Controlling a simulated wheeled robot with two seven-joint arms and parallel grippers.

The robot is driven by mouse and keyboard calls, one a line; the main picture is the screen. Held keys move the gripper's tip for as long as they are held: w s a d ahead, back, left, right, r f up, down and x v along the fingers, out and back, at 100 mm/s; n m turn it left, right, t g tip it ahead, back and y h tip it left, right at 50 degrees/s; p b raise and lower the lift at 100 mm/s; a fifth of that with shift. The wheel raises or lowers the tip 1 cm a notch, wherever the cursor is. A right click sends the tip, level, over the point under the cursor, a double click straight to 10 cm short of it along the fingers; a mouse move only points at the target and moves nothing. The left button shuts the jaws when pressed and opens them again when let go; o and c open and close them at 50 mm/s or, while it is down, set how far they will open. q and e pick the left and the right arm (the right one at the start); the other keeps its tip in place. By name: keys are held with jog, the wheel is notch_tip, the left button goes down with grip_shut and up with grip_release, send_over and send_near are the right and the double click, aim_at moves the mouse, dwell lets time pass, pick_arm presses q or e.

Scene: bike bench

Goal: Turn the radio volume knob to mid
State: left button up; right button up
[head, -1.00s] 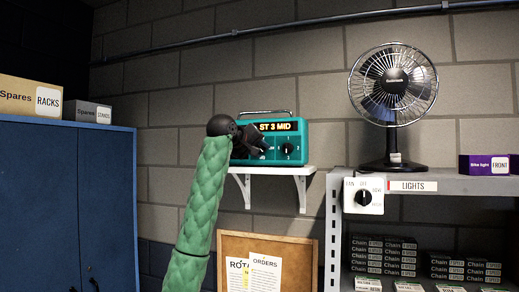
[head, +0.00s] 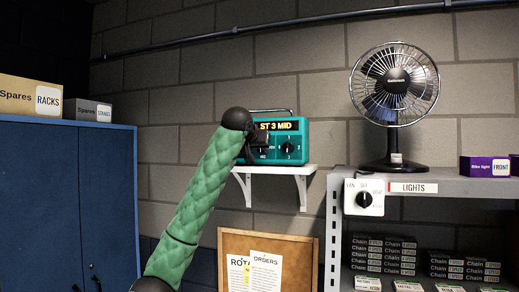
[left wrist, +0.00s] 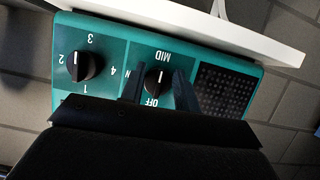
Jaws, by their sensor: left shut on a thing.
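The teal radio (head: 298,132) stands on a white wall shelf, and its display reads "ST 3 MID", its left end partly hidden by my arm. My left gripper (head: 256,146) is at the radio's left part. In the left wrist view, where the radio appears upside down, the black volume knob (left wrist: 158,78) sits between the fingers of my left gripper (left wrist: 159,88), which is shut on it. The knob's white mark points toward the MID label. The numbered station knob (left wrist: 84,66) is to the left, clear of the fingers, its mark toward 3. My right gripper is not in view.
The white shelf (head: 270,169) supports the radio. To the right, a fan (head: 394,85) stands on a metal rack with a dial panel (head: 363,197) at its front. A corkboard (head: 300,244) hangs below the shelf. A blue cabinet (head: 60,200) is at left.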

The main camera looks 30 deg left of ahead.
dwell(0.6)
pick_arm(q)
jog(key=o, duration=1)
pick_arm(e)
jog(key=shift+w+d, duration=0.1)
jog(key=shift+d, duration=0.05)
pick_arm(q)
jog(key=shift+s, duration=0.15)
jog(key=shift+s+d+r+b, duration=0.1)
jog(key=shift+s+r+b, duration=0.05)
jog(key=shift+s+b, duration=0.2)
jog(key=shift+s+d+r+b, duration=0.1)
jog(key=shift+s+r+b, duration=0.05)
jog(key=shift+s+b, duration=0.3)
jog(key=shift+b+v, duration=1.05)
jog(key=shift+v, duration=1.8)
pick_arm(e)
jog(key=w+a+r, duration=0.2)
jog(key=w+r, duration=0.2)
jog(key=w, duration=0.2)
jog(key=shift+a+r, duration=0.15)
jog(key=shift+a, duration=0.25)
pick_arm(q)
jog(key=shift+w, duration=0.1)
